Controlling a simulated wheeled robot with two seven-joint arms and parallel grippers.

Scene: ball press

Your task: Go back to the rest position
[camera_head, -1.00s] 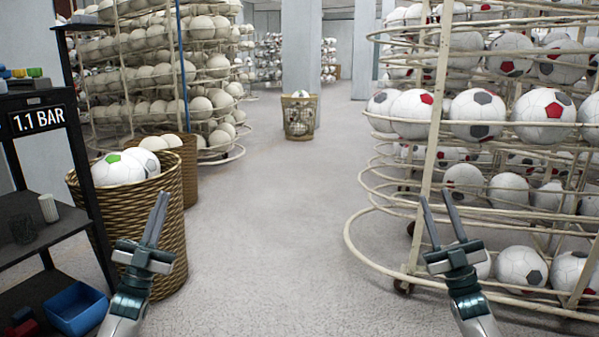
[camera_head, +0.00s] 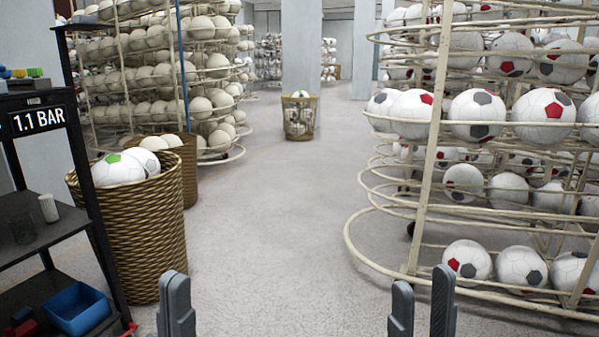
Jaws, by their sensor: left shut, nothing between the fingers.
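My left gripper (camera_head: 175,290) shows at the bottom left of the head view, in front of the large wicker basket. Its two grey fingers are together with nothing between them. My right gripper (camera_head: 422,290) shows at the bottom, right of centre. Its two fingers stand apart and it is empty. Both grippers are cut off by the lower picture edge, and the arms behind them are out of view.
A wicker basket (camera_head: 140,225) with balls stands at left, beside a black shelf (camera_head: 30,262) with a 1.1 BAR display (camera_head: 38,120) and a blue bin (camera_head: 75,308). A wire ball rack (camera_head: 425,180) fills the right. The middle floor (camera_head: 270,220) is clear.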

